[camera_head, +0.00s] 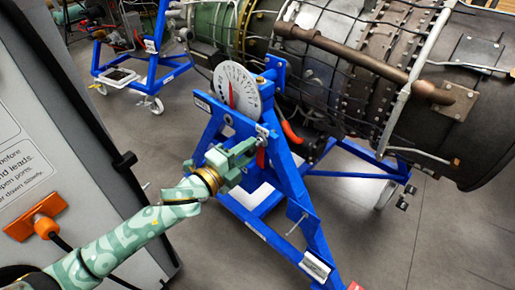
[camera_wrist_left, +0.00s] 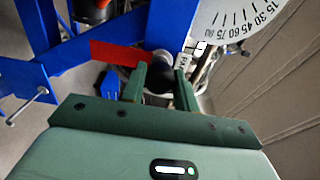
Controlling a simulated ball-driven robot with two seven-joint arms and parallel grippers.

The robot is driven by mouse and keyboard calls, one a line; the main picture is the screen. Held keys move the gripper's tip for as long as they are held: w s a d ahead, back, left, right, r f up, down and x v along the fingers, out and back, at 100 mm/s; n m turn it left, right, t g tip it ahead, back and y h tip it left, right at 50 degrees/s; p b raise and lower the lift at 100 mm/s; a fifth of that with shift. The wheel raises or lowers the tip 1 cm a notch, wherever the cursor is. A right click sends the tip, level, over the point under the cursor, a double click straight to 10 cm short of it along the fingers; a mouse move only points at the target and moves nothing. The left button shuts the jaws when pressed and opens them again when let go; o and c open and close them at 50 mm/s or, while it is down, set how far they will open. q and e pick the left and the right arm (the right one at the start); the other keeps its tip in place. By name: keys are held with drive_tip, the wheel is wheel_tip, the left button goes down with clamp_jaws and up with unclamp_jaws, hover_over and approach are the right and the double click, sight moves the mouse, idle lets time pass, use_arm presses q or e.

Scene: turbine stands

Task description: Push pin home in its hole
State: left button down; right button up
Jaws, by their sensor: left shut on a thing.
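My left gripper (camera_head: 255,146) reaches in from the left to the blue stand (camera_head: 283,172), just below the round dial. In the left wrist view the two green fingers of my left gripper (camera_wrist_left: 160,88) are closed around a dark rounded knob, which I take to be the pin (camera_wrist_left: 157,72). A red tag (camera_wrist_left: 112,54) hangs beside it; it also shows in the head view (camera_head: 261,158). The hole is hidden, and I cannot tell how deep the pin sits. My right gripper is in neither view.
The white dial (camera_head: 238,90) with a red pointer is just above my gripper. A large turbine engine (camera_head: 350,70) fills the upper right. A grey cabinet (camera_head: 60,120) with an orange plug (camera_head: 36,216) stands at left. Grey floor (camera_head: 400,235) is open at right.

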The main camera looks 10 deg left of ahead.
use_arm(q)
drive_tip(key=shift+s, duration=0.15)
drive_tip(key=shift+s+a, duration=0.35)
drive_tip(key=shift+s, duration=0.1)
drive_tip(key=p+v, duration=0.2)
drive_tip(key=v, duration=0.5)
idle(0.6)
drive_tip(key=shift+r+p, duration=0.1)
drive_tip(key=shift+p, duration=0.2)
